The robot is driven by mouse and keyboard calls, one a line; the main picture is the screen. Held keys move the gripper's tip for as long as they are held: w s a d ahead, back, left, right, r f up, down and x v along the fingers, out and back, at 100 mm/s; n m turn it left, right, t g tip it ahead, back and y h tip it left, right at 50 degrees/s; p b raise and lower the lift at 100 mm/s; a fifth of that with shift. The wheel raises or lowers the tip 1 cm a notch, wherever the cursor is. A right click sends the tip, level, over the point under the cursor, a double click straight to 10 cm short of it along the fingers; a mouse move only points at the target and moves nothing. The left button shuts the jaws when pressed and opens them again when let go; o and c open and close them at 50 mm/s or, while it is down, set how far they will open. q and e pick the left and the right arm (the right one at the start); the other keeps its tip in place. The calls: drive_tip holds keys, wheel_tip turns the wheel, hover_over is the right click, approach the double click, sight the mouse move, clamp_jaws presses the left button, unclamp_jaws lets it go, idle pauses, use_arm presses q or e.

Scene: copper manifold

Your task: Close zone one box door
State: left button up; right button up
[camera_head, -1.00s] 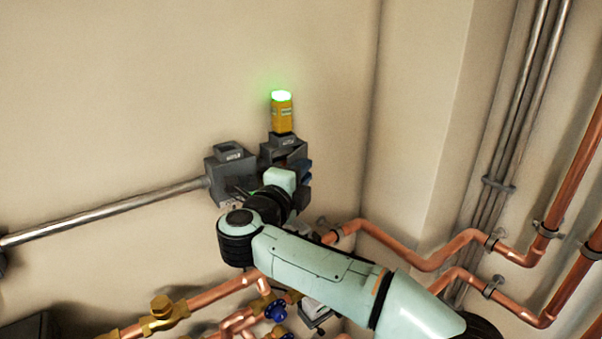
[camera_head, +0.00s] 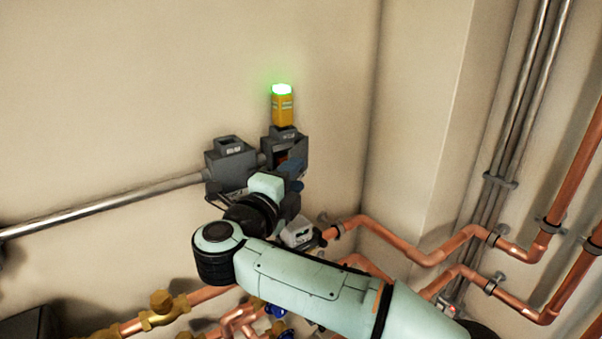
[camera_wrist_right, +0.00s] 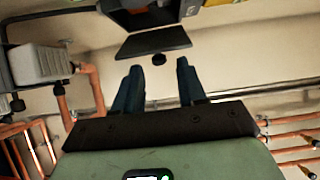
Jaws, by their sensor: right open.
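An open grey box (camera_head: 298,150) is on the wall under a yellow unit with a lit green top; its label is too small to read. Its dark interior also shows at the top of the right wrist view (camera_wrist_right: 148,16). In the head view the right gripper (camera_head: 294,178) is just below the box.
A second grey box (camera_head: 230,165) stands left of the open one, joined to a metal conduit (camera_head: 110,207). The yellow unit (camera_head: 282,108) is above. Copper pipes (camera_head: 420,260) run right and below, with brass valves (camera_head: 162,302). The wall above is clear.

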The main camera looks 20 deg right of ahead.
use_arm(q)
drive_tip(key=shift+s+f+b, duration=0.65)
drive_tip(key=shift+s+f, duration=0.6)
use_arm(e)
drive_tip(key=v, duration=0.9)
drive_tip(key=shift+s+d, duration=0.1)
